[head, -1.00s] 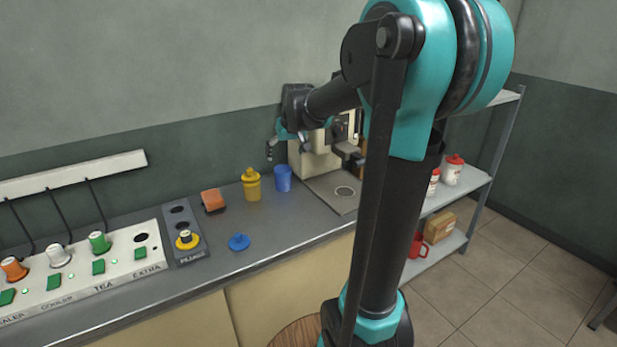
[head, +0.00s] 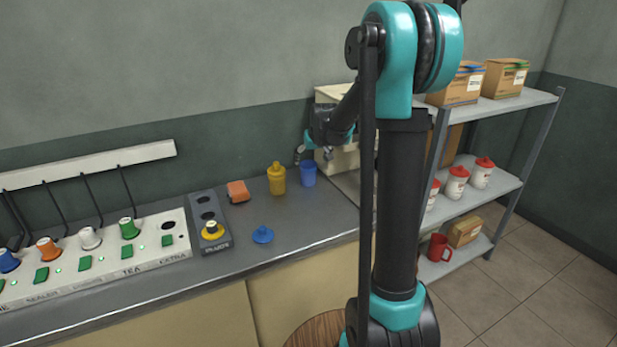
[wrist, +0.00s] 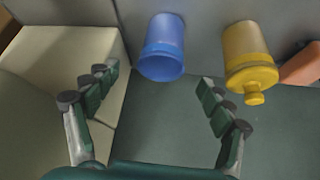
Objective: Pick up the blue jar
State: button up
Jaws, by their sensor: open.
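The blue jar (head: 308,175) stands upright and without a lid on the grey counter, just right of a yellow jar. In the wrist view the blue jar (wrist: 162,50) is ahead of my gripper (wrist: 155,82), roughly between the lines of its two spread fingers, with its open mouth showing. My gripper is open and empty, and does not appear to touch the jar. In the head view my gripper (head: 313,155) is above and close to the jar, partly hidden by my arm. A blue lid (head: 263,234) lies apart on the counter near its front.
The lidded yellow jar (head: 276,180) stands close beside the blue jar; in the wrist view it (wrist: 248,60) is just beyond the right finger. An orange block (head: 238,191) is farther left. A pale machine (head: 340,160) stands right of the jar. A shelf (head: 505,183) is at right.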

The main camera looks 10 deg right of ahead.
aim_at(309, 166)
jog(key=shift+x, duration=2.6)
jog(key=shift+s+a+f, duration=0.15)
jog(key=shift+s, duration=0.05)
grip_shut()
